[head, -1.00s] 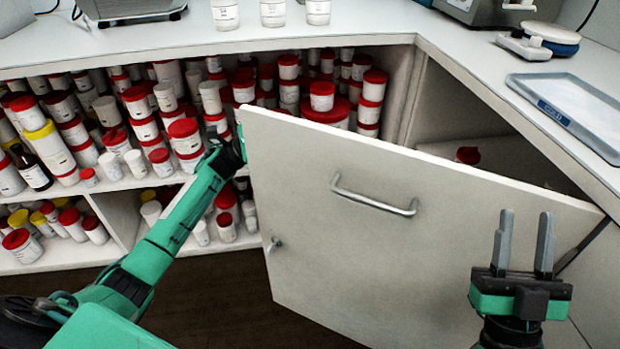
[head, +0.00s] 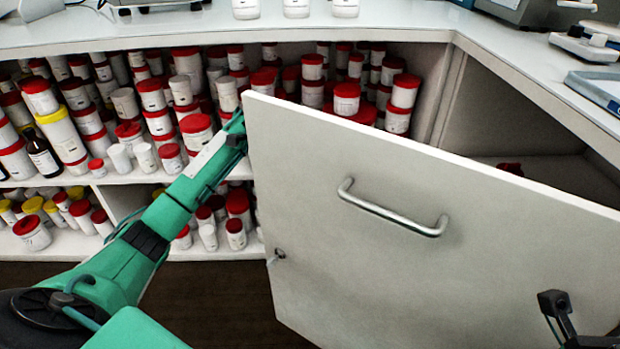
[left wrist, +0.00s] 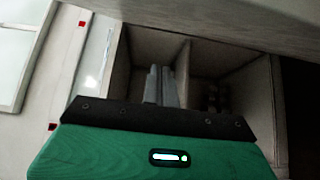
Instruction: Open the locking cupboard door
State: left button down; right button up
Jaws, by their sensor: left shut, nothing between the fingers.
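The pale cupboard door (head: 400,235) stands partly open in the head view, swung out from the shelves, with its free edge at the left. It has a metal bar handle (head: 390,210) and a small lock or knob (head: 277,256) near the free edge. My left arm reaches to the door's upper free corner. The left gripper's tips are hidden behind the door there; I cannot tell whether they touch it. In the left wrist view my left gripper (left wrist: 160,85) is shut and empty, facing open compartments. A dark part of my right arm shows at the lower right; its jaw opening cannot be made out.
Shelves behind the door hold many white jars with red or yellow lids (head: 196,130) and a dark bottle (head: 40,153). The worktop (head: 400,22) runs above, with a grey tray (head: 595,88) at the right. Dark floor lies below the door.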

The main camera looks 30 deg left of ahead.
aim_at(309, 179)
pick_arm(q)
jog(key=shift+s+d+b, duration=0.2)
jog(key=shift+s+d, duration=0.5)
jog(key=shift+s, duration=0.25)
jog(key=shift+s+d+b, duration=0.25)
jog(key=shift+s+d, duration=0.45)
jog(key=shift+s, duration=0.2)
jog(key=shift+s+d+b, duration=0.2)
jog(key=shift+s+d, duration=0.5)
jog(key=shift+s, duration=0.25)
jog(key=shift+s, duration=0.1)
